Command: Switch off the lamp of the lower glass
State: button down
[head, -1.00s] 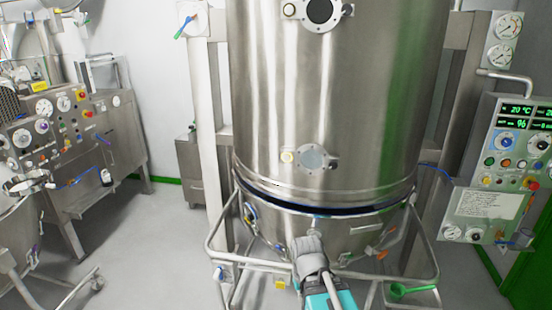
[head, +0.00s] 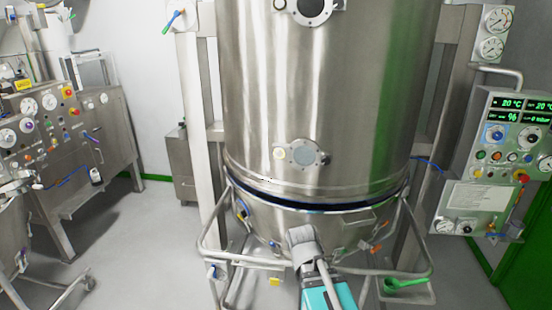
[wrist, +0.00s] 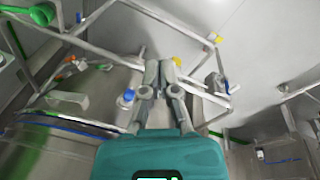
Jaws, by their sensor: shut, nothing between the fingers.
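The lower glass (head: 304,153) is a round grey port in a bolted ring on the lower wall of the tall steel vessel. A small round pale yellowish knob (head: 279,154) sits at its left; I cannot tell whether its lamp is lit. An upper glass (head: 313,8) is cut off by the top edge of the head view. My gripper (head: 300,236) is in front of the vessel's bottom bowl, below the lower glass and apart from it. In the wrist view its fingers (wrist: 160,68) are together and empty. The lower glass is not visible in the wrist view.
A tubular rail (head: 240,262) runs around the bowl, with a green scoop (head: 405,285) at its right. A control panel (head: 515,140) stands at the right and a machine console (head: 70,130) at the left. The grey floor (head: 140,240) between console and vessel is clear.

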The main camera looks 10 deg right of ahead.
aim_at(279, 155)
jog(key=w+d+r+n+t+h, duration=0.1)
jog(key=w+r+n+t+h, duration=0.1)
jog(key=w+r+n, duration=0.3)
jog(key=w+d+r+n+t+h, duration=0.1)
jog(key=w+n+t+h, duration=0.2)
jog(key=w, duration=0.4)
jog(key=w+d+r+n+t+h, duration=0.1)
jog(key=w+r+n+t+h, duration=0.1)
jog(key=w+r+n, duration=0.3)
jog(key=w+a+r+n+t+y, duration=0.1)
jog(key=w+a+r+n+t, duration=0.3)
jog(key=n, duration=0.4)
jog(key=w+a+r+n+t+p, duration=0.1)
jog(key=w+a+r+n+t, duration=0.3)
jog(key=w+n, duration=0.4)
jog(key=shift+w+a+r+n+t+y+p, duration=0.2)
jog(key=shift+a+r+n+t+y+p, duration=0.25)
jog(key=shift+a, duration=0.45)
jog(key=shift+w+r, duration=0.1)
jog(key=x, duration=1.4)
jog(key=shift+d, duration=0.1)
